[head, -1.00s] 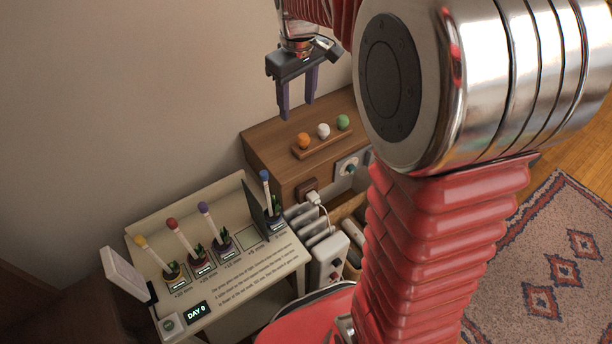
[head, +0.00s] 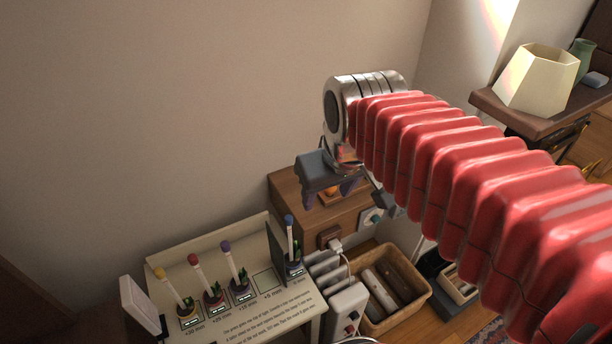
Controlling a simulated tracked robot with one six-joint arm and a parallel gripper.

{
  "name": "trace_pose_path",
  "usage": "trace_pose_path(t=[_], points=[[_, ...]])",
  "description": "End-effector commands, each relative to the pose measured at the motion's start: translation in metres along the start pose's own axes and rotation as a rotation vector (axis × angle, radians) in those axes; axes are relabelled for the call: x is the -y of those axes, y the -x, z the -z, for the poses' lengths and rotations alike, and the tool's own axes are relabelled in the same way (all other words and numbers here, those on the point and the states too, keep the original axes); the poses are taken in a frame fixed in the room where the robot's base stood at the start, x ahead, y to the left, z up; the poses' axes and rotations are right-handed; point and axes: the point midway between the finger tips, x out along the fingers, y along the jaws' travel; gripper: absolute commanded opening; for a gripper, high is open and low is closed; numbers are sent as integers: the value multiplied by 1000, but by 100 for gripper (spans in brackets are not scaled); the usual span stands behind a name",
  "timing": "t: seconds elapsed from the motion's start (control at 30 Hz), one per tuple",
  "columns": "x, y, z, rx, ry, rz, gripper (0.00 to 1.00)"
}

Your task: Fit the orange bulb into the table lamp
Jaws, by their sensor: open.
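My gripper (head: 329,196) is open and points down over the wooden cabinet top. A bit of the orange bulb (head: 331,190) shows between its two purple fingers. I cannot tell whether the fingers touch it. The gripper and my red arm hide the white and green bulbs and most of their wooden rack. A cream lampshade (head: 541,78), seemingly the table lamp's, is at the upper right on a dark wooden tabletop (head: 493,103). Its socket is not visible.
A cream display stand with several potted, coloured-tip sticks (head: 209,287) is at the lower left. Sockets with a white plug (head: 335,244) and a wicker basket (head: 405,318) are below the cabinet (head: 289,188). A green cup (head: 583,54) stands beside the lampshade.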

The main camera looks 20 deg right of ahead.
Motion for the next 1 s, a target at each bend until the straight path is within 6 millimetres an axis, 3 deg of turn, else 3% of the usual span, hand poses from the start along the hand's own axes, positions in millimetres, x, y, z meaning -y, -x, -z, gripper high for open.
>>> trace_pose_path(t=[0.43, 1.0], points=[[22, 5, -62, -102, -95, 10, 52], [23, 4, -67, -110, -104, 11, 52]])
